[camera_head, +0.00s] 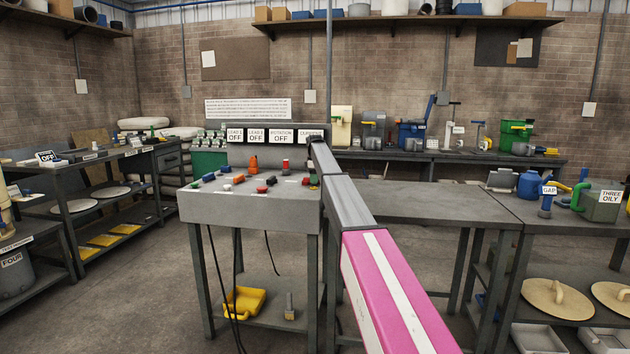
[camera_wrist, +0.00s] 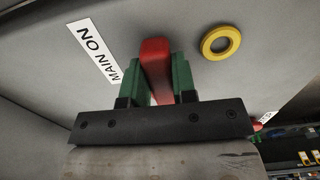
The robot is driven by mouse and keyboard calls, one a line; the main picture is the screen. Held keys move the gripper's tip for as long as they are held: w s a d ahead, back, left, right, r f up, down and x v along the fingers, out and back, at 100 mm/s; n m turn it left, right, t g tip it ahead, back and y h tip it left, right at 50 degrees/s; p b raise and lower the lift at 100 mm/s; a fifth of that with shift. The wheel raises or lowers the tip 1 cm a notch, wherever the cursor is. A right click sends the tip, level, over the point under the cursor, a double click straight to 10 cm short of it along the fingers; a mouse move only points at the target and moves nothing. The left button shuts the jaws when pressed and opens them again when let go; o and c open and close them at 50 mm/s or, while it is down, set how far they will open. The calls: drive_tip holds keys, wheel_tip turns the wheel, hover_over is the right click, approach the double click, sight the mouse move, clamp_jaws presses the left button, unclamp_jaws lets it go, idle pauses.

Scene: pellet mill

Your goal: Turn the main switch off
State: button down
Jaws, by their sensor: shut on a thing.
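The main switch's red handle (camera_wrist: 155,52) is in the middle of the wrist view, on the grey panel. A white label (camera_wrist: 96,54) beside it reads MAIN ON. My gripper (camera_wrist: 161,78) has its two green fingers shut on the red handle, one on each side. In the head view my arm reaches the right end of the grey control console (camera_head: 245,209), and the main switch and gripper cannot be made out clearly there.
A yellow ring (camera_wrist: 221,42) sits on the panel right of the handle. The console carries several coloured knobs and levers, with status signs such as the LEAD 1 OFF sign (camera_head: 235,135) behind them. A bare bench (camera_head: 425,202) stands right of it.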

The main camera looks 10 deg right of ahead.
sight(304, 187)
drive_tip(key=shift+s, duration=0.1)
drive_tip(key=m, duration=0.1)
drive_tip(key=s+m, duration=0.1)
drive_tip(key=m, duration=0.1)
drive_tip(key=a+m, duration=0.1)
drive_tip(key=shift+s+m, duration=0.25)
drive_tip(key=shift+m, duration=0.15)
drive_tip(key=m, duration=0.2)
drive_tip(key=s+a+m, duration=0.1)
drive_tip(key=m, duration=0.1)
drive_tip(key=shift+a+m, duration=0.2)
drive_tip(key=shift+m, duration=0.1)
drive_tip(key=m, duration=0.1)
drive_tip(key=a+m, duration=0.1)
drive_tip(key=m, duration=0.2)
drive_tip(key=shift+s+a, duration=0.2)
drive_tip(key=shift+a, duration=0.1)
drive_tip(key=shift+w+a+m, duration=0.1)
drive_tip(key=shift+a+m, duration=0.3)
drive_tip(key=shift+m, duration=0.7)
drive_tip(key=shift+a+m, duration=0.4)
drive_tip(key=shift+m, duration=0.7)
drive_tip(key=c, duration=0.9)
unclamp_jaws()
